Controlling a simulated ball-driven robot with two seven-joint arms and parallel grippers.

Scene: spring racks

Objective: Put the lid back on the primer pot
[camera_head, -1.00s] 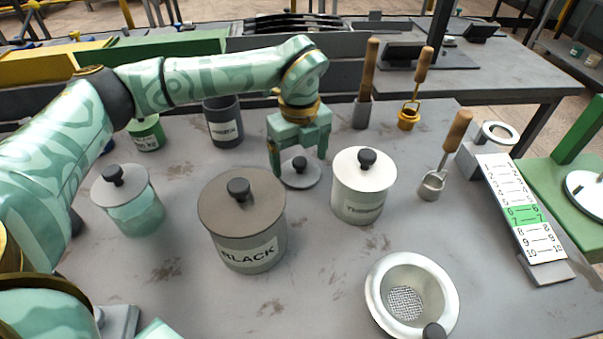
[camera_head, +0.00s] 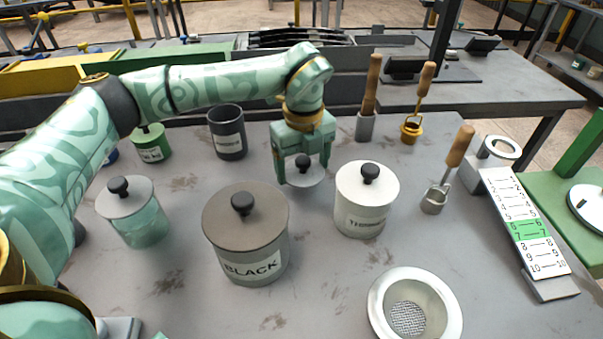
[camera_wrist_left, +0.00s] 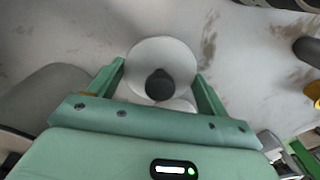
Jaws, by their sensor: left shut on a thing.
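The loose lid (camera_head: 314,176) is a light grey disc with a black knob. The lid seems a little above the table. A dark grey pot (camera_head: 228,140) stands open, without a lid, to the left of and behind the gripper. Its label is too small to read surely, but seems to say primer. My right gripper is out of view.
Lidded pots stand near: the BLACK pot (camera_head: 247,245) in front, the white thinner pot (camera_head: 362,205) to the right, a pale green glass pot (camera_head: 138,215) to the left. A green pot (camera_head: 152,150) stands beside the open pot. A strainer (camera_head: 415,285) sits front right.

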